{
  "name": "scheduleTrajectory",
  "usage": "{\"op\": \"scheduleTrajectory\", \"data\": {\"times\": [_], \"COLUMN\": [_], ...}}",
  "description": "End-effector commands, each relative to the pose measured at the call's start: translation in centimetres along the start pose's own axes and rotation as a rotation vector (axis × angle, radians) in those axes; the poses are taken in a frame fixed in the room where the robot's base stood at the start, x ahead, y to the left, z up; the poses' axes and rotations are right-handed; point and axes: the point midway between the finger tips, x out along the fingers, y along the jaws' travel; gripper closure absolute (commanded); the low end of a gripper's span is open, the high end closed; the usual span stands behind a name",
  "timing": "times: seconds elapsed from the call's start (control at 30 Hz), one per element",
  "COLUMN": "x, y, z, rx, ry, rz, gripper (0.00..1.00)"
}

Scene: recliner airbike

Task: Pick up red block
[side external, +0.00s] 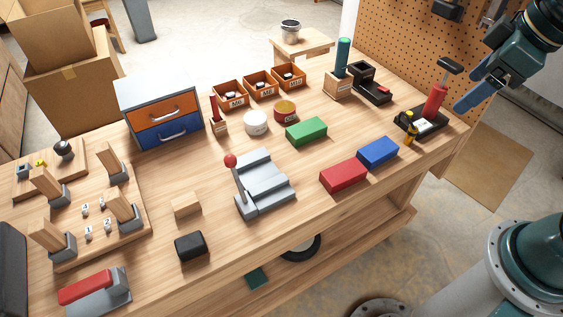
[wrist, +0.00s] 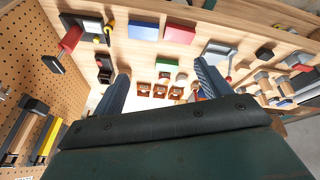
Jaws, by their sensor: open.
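The red block (side external: 344,176) lies flat on the wooden workbench (side external: 300,230) near its front edge, just left of the blue block (side external: 378,152). In the wrist view the red block (wrist: 179,34) is near the top, right of the blue block (wrist: 143,30). My gripper (side external: 470,98) is raised at the right end of the bench, well apart from the red block. In the wrist view my gripper (wrist: 160,80) is open, with its two blue fingers spread and nothing held between them.
A green block (side external: 306,131) lies behind the red block. A grey stepped fixture with a red-knobbed lever (side external: 263,185) stands to its left. A pegboard (side external: 415,50) rises behind. Bare wood surrounds the red block's front and left.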

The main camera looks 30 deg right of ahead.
Motion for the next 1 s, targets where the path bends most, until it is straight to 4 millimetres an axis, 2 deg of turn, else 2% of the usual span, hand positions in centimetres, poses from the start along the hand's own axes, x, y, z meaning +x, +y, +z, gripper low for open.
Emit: {"op": "scheduleTrajectory", "data": {"times": [0.2, 0.5, 0.8, 1.0], "x": [3.1, 8.2, 14.5, 18.9], "y": [0.0, -0.6, -1.9, -3.1], "z": [-3.0, -6.4, -8.8, -9.7], "rx": [-0.209, -0.497, -0.784, -0.964], "ry": [-0.063, -0.133, -0.192, -0.222], "rz": [-0.041, -0.107, -0.19, -0.249], "gripper": [0.24, 0.24, 0.24, 0.24]}}
